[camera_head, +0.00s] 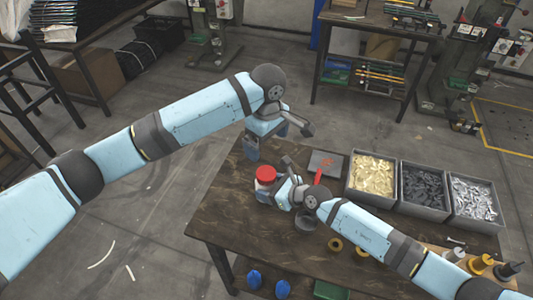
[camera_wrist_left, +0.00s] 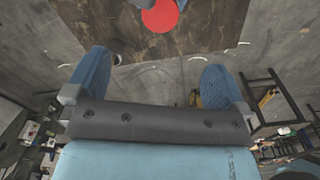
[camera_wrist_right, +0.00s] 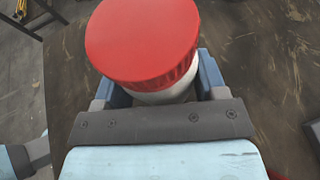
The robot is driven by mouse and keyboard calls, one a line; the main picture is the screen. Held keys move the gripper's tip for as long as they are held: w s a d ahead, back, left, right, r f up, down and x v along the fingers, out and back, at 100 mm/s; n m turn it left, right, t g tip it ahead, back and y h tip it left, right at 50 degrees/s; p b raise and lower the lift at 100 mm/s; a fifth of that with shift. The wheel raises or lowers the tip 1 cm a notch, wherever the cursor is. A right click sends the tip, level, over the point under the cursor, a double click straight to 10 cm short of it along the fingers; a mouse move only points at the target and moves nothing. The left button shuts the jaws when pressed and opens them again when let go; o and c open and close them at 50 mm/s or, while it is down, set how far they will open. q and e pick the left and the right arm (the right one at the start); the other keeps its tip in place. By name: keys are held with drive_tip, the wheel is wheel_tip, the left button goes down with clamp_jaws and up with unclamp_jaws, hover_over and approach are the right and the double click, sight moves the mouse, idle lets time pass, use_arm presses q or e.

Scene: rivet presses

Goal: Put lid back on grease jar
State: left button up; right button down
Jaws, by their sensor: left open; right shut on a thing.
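The grease jar (camera_head: 264,187) stands near the left end of the workbench with the red lid (camera_head: 266,173) on top. In the right wrist view the red lid (camera_wrist_right: 142,38) sits over the pale jar body (camera_wrist_right: 165,94); I cannot tell whether it is fully tightened. My right gripper (camera_head: 279,190) is shut on the jar body from the side, below the lid. My left gripper (camera_head: 268,141) is open and empty, above and behind the jar. In the left wrist view the lid (camera_wrist_left: 160,14) lies beyond the open fingers.
Three bins, of brass pieces (camera_head: 371,174), dark pieces (camera_head: 422,186) and silver pieces (camera_head: 474,198), line the bench's back right. The bench's front left (camera_head: 235,222) is clear.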

use_arm(q)
drive_tip(key=shift+r, duration=2.2)
use_arm(e)
drive_tip(key=shift+c, duration=0.5)
unclamp_jaws()
use_arm(q)
drive_tip(key=shift+r+p, duration=0.3)
use_arm(e)
drive_tip(key=v, duration=1.4)
drive_tip(key=shift+f, duration=0.1)
